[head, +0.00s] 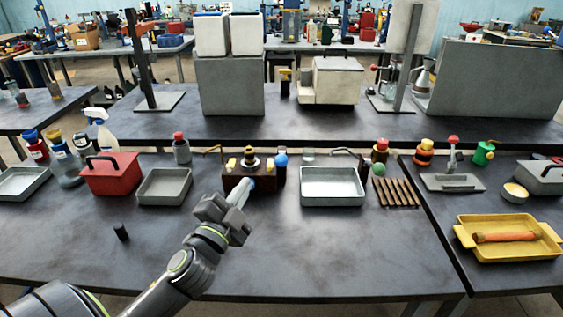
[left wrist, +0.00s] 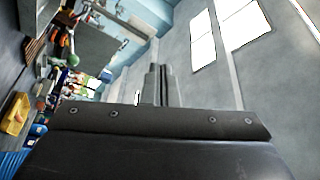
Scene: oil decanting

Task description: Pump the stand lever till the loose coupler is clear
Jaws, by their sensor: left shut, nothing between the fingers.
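My left gripper (head: 240,195) reaches in from the lower left of the head view. Its fingers are together and empty, pointing at the front of a dark brown block-shaped stand (head: 235,182) with yellow and dark fittings on top. In the left wrist view the shut fingers (left wrist: 158,85) stand against a pale wall. I cannot clearly make out which part is the lever or the loose coupler. My right gripper is not in view.
A blue-topped dark bottle (head: 281,170) stands just right of the stand. Grey trays (head: 165,190) and (head: 332,196) flank it, with a red box (head: 110,176) further left. A small black cylinder (head: 121,232) stands at front left. The front middle of the table is clear.

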